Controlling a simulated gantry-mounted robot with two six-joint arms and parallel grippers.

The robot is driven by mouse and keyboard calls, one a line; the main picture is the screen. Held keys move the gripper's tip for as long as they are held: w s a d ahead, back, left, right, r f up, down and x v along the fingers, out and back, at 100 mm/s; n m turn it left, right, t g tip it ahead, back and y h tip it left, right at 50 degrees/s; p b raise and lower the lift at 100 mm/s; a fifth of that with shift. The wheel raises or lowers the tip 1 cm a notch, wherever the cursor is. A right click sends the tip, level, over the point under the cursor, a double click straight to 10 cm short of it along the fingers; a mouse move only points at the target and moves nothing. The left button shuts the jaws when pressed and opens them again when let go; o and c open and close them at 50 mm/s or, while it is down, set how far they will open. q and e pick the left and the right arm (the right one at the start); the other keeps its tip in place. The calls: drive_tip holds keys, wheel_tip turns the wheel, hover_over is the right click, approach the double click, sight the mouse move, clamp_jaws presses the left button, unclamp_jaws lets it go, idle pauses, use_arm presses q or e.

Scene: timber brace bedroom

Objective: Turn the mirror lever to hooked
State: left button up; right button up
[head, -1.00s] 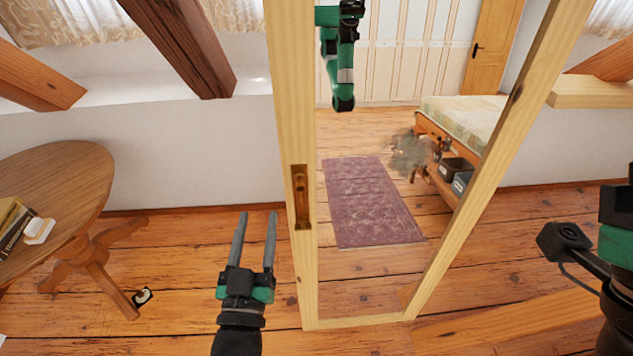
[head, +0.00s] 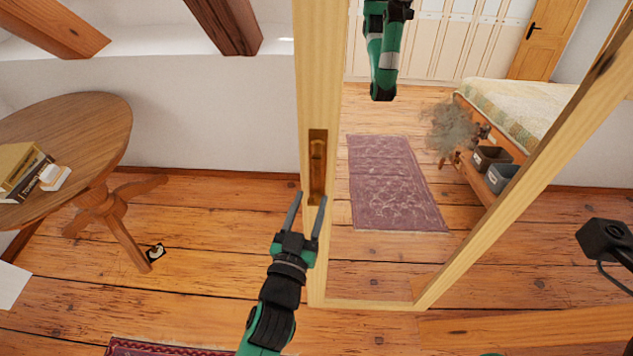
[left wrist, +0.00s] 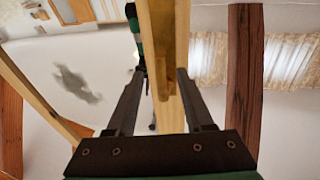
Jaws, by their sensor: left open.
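The mirror has a pale wooden frame (head: 320,70) standing on the floor. The mirror lever is a small brass piece (head: 317,160) on a dark plate on the frame's left post, lying roughly along the post. My left gripper (head: 310,198) is open and empty, its fingertips just below the lever plate. In the left wrist view the left gripper (left wrist: 160,74) has its two fingers either side of the wooden post (left wrist: 164,60). I cannot tell whether they touch it. The lever is not clear in that view. My right gripper is not in view.
A round wooden table (head: 80,120) with books (head: 22,172) stands at left. The mirror glass shows reflections of a purple rug, a bed and a green arm. Open plank floor lies between table and mirror.

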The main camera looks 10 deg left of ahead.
sight(315, 186)
use_arm(q)
drive_tip(key=w, duration=0.6)
drive_tip(key=shift+d+b, duration=0.3)
drive_tip(key=shift+b, duration=0.05)
clamp_jaws()
idle(0.9)
